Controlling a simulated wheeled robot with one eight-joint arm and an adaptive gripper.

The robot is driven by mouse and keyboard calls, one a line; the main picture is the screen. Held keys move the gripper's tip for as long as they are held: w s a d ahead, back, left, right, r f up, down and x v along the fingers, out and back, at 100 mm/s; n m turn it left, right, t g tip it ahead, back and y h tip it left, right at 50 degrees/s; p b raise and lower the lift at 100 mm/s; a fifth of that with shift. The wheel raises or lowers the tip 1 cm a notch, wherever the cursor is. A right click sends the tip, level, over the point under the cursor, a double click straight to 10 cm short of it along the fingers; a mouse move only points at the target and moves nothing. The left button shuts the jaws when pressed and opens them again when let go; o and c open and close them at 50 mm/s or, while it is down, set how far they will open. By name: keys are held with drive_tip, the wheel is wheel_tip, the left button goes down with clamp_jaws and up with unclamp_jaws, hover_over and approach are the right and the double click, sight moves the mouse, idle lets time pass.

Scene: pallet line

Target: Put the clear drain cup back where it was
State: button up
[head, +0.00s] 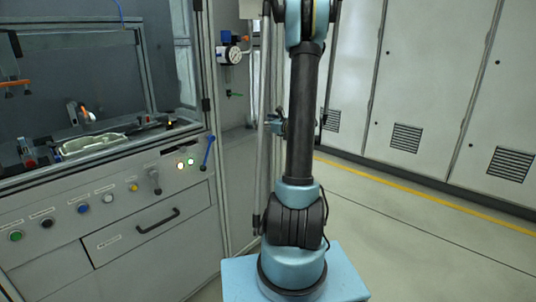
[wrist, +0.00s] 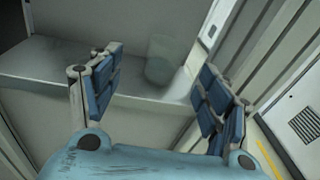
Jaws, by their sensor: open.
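A clear, faintly grey-green cup (wrist: 160,58) shows in the wrist view, upright on a grey ledge (wrist: 60,67) close to its front edge. My gripper (wrist: 159,62) is open, with blue pads on both fingers. The cup lies in line with the gap between the fingers and seems to be beyond the tips; no contact shows. The cup's outline is faint against the grey behind it. In the head view I cannot make out the cup, and my gripper is outside the picture.
A workstation (head: 110,225) with buttons, a drawer and a metal tray (head: 92,144) stands at left in the head view. White cabinets (head: 420,70) line the right. The floor (head: 410,225) in front of them is clear.

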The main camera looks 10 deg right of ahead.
drive_tip(key=s+a+f+n+g+h, duration=0.1)
drive_tip(key=s+a+n+g, duration=0.4)
drive_tip(key=s+n, duration=0.4)
drive_tip(key=s+a+f+n+g, duration=0.1)
drive_tip(key=s+a+n+g, duration=0.2)
drive_tip(key=s+a+n, duration=0.65)
drive_tip(key=s+d+f+n+g+h, duration=0.1)
drive_tip(key=s+d+f+n+h, duration=0.1)
drive_tip(key=s, duration=0.7)
drive_tip(key=s+d+f+n+g+h, duration=0.2)
drive_tip(key=s+d+f+n, duration=0.2)
drive_tip(key=s, duration=0.5)
drive_tip(key=s+d+f+n+g+h, duration=0.1)
drive_tip(key=s+d+f+n+h, duration=0.1)
drive_tip(key=s+n, duration=0.3)
drive_tip(key=s+d+h, duration=0.1)
drive_tip(key=s, duration=0.3)
drive_tip(key=shift+d+f+g, duration=0.3)
drive_tip(key=shift+d+f, duration=0.05)
drive_tip(key=shift+f, duration=0.05)
drive_tip(key=shift+w+f, duration=0.2)
drive_tip(key=shift+w, duration=0.2)
